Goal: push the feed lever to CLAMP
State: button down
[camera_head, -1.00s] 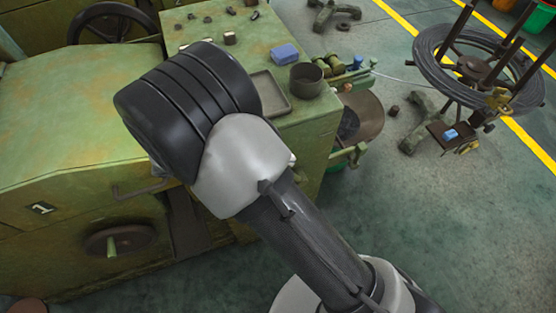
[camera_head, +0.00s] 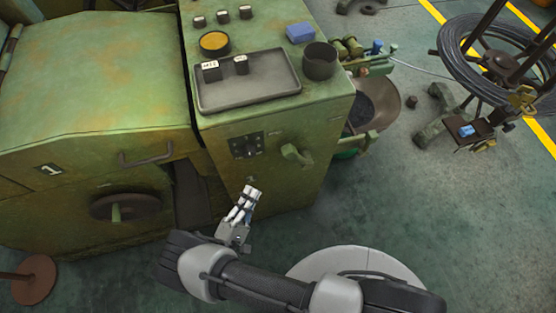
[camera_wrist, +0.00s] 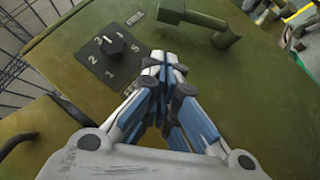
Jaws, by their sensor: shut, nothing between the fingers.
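A green lever (camera_head: 297,154) sticks out from the front face of the machine, likely the feed lever. In the wrist view the lever (camera_wrist: 205,22) is at the top, with a thick pivot and a bent handle. No CLAMP marking is readable. My gripper (camera_head: 251,192) is shut and empty, in front of the panel, below and left of the lever. In the wrist view my gripper (camera_wrist: 165,60) points at the panel below the lever, apart from it. A small dark spot by the fingertips in the head view is unclear.
A black selector knob (camera_wrist: 114,42) on a numbered plate is left of the lever; the plate (camera_head: 246,145) also shows in the head view. A tray (camera_head: 250,88), a dark cup (camera_head: 320,62) and a blue block (camera_head: 300,33) are on top. A wire coil (camera_head: 480,60) stands right.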

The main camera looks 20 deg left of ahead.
aim_at(297, 154)
jog(key=shift+s+f+n+t+y, duration=0.3)
jog(key=shift+s+f+n+y, duration=0.15)
jog(key=shift+y, duration=0.35)
jog(key=shift+w, duration=0.15)
jog(key=d+r+b+x, duration=0.1)
jog(key=d+x, duration=0.1)
jog(key=x, duration=1)
jog(key=shift+d, duration=0.45)
jog(key=shift+r, duration=0.1)
